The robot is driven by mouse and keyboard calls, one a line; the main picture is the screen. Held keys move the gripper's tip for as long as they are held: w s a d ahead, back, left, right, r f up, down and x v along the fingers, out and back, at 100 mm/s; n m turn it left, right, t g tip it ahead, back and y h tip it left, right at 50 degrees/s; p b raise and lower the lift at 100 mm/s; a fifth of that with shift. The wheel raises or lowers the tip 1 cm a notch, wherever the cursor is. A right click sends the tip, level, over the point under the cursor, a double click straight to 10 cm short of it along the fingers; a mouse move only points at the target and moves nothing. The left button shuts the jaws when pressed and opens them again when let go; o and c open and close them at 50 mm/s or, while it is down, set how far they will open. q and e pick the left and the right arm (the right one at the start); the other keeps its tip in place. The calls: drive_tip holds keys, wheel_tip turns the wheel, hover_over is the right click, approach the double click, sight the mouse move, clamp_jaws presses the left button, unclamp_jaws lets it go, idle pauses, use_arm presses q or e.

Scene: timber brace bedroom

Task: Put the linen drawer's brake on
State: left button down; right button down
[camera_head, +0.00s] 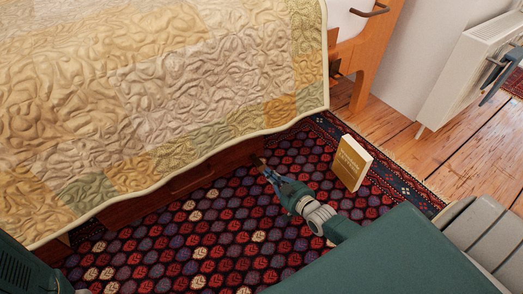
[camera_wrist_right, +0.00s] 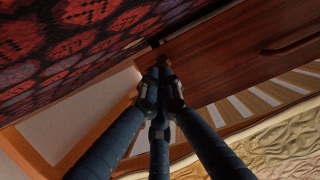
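The linen drawer (camera_head: 205,176) is a low reddish-brown wooden front under the bed, partly hidden by the hanging quilt. Its front also fills the upper right of the right wrist view (camera_wrist_right: 225,68), with a long dark handle slot. My right gripper (camera_head: 265,170) is at the drawer's right end, low over the rug. In the right wrist view its dark fingers (camera_wrist_right: 158,78) come together at the tips, with nothing seen between them. A small part (camera_wrist_right: 154,42) shows just past the tips at the drawer's lower edge; I cannot tell whether it is the brake. My left gripper is out of view.
A patterned red and navy rug (camera_head: 190,235) covers the floor beside the bed. A tan book (camera_head: 352,163) stands upright on it, right of my right gripper. The quilt (camera_head: 150,100) hangs low over the drawer. A white radiator (camera_head: 460,75) stands at the right.

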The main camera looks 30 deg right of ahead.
idle(0.3)
drive_tip(key=a+v, duration=0.1)
drive_tip(key=v, duration=1.1)
drive_tip(key=shift+d, duration=0.4)
